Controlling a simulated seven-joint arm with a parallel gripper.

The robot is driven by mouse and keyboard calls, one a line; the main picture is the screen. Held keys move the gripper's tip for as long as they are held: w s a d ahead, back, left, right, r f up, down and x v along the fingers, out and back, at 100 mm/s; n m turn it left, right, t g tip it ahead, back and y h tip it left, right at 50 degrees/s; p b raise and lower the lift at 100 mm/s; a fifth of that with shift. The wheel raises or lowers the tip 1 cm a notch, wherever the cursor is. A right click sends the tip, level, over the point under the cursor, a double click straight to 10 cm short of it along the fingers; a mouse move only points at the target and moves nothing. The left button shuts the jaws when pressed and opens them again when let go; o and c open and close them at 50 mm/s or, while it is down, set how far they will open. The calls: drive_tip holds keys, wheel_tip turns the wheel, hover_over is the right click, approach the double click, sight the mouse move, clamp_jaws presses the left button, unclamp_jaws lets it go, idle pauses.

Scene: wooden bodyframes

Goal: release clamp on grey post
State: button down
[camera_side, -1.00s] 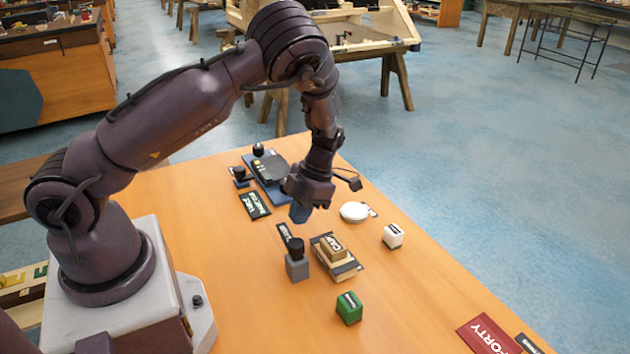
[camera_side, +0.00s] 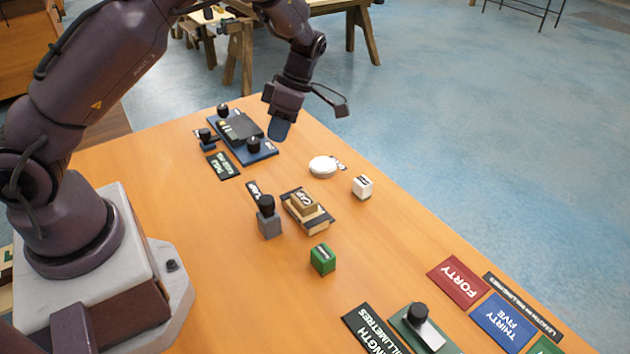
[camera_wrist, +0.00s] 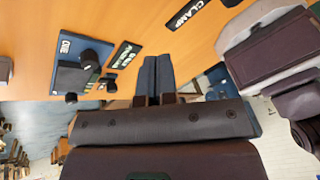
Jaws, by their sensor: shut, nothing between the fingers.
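The grey post (camera_side: 268,224) stands upright on the table in the side view. A black knob-like piece (camera_side: 266,203) sits on its top, and a black CLAMP label (camera_side: 254,189) lies behind it. The label also shows in the wrist view (camera_wrist: 188,14); a dark piece beside it at the top edge is cut off. My gripper (camera_side: 279,131) is shut and empty, with blue fingers pointing down. It is beyond the post, apart from it, near the right end of the blue board (camera_side: 265,154). Its fingers also show together in the wrist view (camera_wrist: 158,72).
The blue board carries a dark block (camera_side: 240,127) and black knobs. A wooden block stack (camera_side: 307,211) stands close right of the post, a green block (camera_side: 322,259) in front. A white disc (camera_side: 323,166) and white block (camera_side: 362,187) lie further right. Coloured cards lie front right.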

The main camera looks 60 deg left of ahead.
drive_tip(key=s+d+r+m+t, duration=0.4)
drive_tip(key=s+r+m, duration=0.4)
drive_tip(key=m, duration=0.6)
drive_tip(key=s+d+r+m+t, duration=0.5)
drive_tip(key=s+r+m, duration=0.4)
drive_tip(key=r+m, duration=0.3)
drive_tip(key=shift+d+m+t, duration=0.3)
drive_tip(key=shift+d+m, duration=0.1)
drive_tip(key=shift+m, duration=0.7)
drive_tip(key=c, duration=1.7)
unclamp_jaws()
drive_tip(key=shift+s+r, duration=0.1)
drive_tip(key=shift+r, duration=0.3)
drive_tip(key=o, duration=0.9)
drive_tip(key=w+f+g, duration=0.1)
drive_tip(key=f, duration=0.1)
drive_tip(key=w+f+g, duration=0.1)
drive_tip(key=f, duration=0.1)
drive_tip(key=w+f+g, duration=0.1)
drive_tip(key=f, duration=0.1)
drive_tip(key=shift+w+a+f+h, duration=0.1)
drive_tip(key=shift+w+f+h, duration=0.2)
drive_tip(key=shift+w+f, duration=0.1)
drive_tip(key=n+g, duration=0.2)
hover_over(266, 199)
wheel_tip(266, 199, down, 8)
wheel_tip(266, 199, down, 13)
drive_tip(key=shift+f, duration=0.1)
